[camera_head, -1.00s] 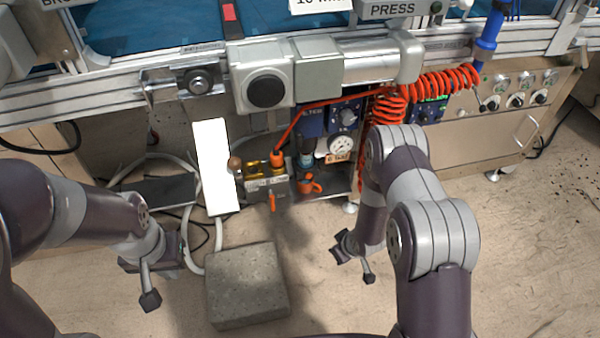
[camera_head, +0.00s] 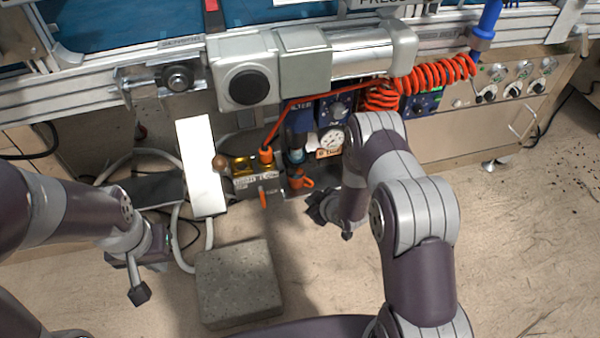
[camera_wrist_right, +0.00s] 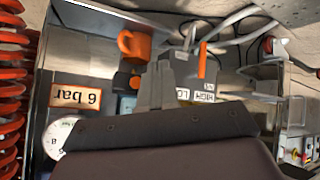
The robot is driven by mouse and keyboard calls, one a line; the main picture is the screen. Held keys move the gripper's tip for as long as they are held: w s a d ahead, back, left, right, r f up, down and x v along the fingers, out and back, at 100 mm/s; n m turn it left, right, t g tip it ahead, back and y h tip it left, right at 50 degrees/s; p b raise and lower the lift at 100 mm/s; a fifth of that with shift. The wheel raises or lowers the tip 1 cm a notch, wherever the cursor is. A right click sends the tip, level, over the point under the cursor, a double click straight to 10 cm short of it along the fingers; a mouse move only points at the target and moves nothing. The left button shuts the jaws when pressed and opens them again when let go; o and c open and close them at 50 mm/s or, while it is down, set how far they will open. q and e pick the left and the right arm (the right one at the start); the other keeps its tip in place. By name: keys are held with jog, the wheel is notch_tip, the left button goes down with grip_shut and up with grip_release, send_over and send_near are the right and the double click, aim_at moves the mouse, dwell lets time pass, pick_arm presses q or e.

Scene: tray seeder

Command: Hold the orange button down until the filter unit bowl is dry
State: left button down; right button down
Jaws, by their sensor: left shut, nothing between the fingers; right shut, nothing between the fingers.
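The filter unit (camera_head: 303,117) is blue and hangs under the conveyor, with its bowl (camera_head: 296,157) below it. I cannot tell whether liquid is in the bowl. A small orange part that looks like the button (camera_wrist_right: 134,83) sits under the bowl in the right wrist view, close to a larger orange cup-like piece (camera_wrist_right: 132,44). My right gripper (camera_head: 318,208) is shut and empty, just right of and in front of these orange parts, apparently apart from the button. Its fingers (camera_wrist_right: 157,85) show in the wrist view. My left gripper (camera_head: 139,293) is shut and empty at the lower left.
A pressure gauge (camera_head: 331,139) with a "6 bar" label (camera_wrist_right: 81,96) is beside the filter. A valve block (camera_head: 256,187) with an orange lever stands to its left. Red coiled hose (camera_head: 430,78) hangs at right. A grey stone block (camera_head: 238,283) lies on the floor.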

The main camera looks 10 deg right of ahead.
aim_at(300, 171)
jog(key=w+b, duration=0.2)
jog(key=w, duration=0.5)
jog(key=shift+w+a, duration=0.15)
jog(key=shift+w, duration=0.1)
jog(key=shift+w+b, duration=0.15)
jog(key=shift+b, duration=0.15)
dwell(1.5)
jog(key=shift+w, duration=0.25)
jog(key=shift+w, duration=0.45)
dwell(1.8)
jog(key=shift+s, duration=0.1)
dwell(1.5)
jog(key=shift+s+p, duration=0.3)
jog(key=shift+s, duration=0.45)
